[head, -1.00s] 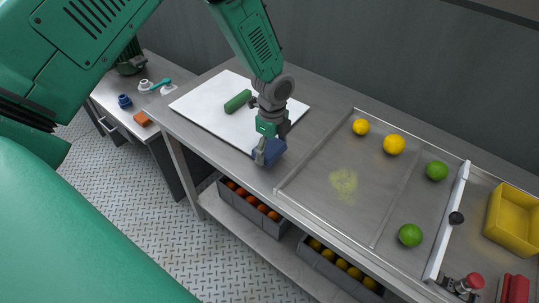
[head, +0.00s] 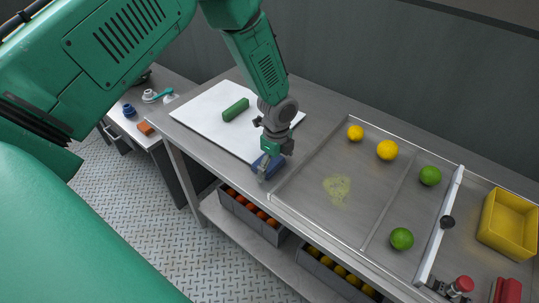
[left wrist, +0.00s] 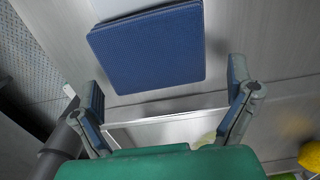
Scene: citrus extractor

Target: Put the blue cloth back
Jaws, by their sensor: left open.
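The blue cloth (head: 276,168) is a flat, folded, ribbed square on the grey bench, between the white board and the shallow tray. In the left wrist view the cloth (left wrist: 148,50) fills the upper middle, flat and mostly uncovered. My left gripper (head: 266,163) is at the cloth in the head view and partly hides it. In the left wrist view its two fingers (left wrist: 166,95) are spread wide and empty, with the cloth beyond and between them. I cannot tell the height of the fingertips above the bench. My right gripper is not in view.
The white board (head: 204,124) carries a green cylinder (head: 236,110). The shallow tray (head: 318,205) has a yellow-green smear (head: 337,189), lemons (head: 387,150) and limes (head: 401,238). A yellow bin (head: 508,222) stands at the right. Fruit crates (head: 250,218) sit on the shelf below.

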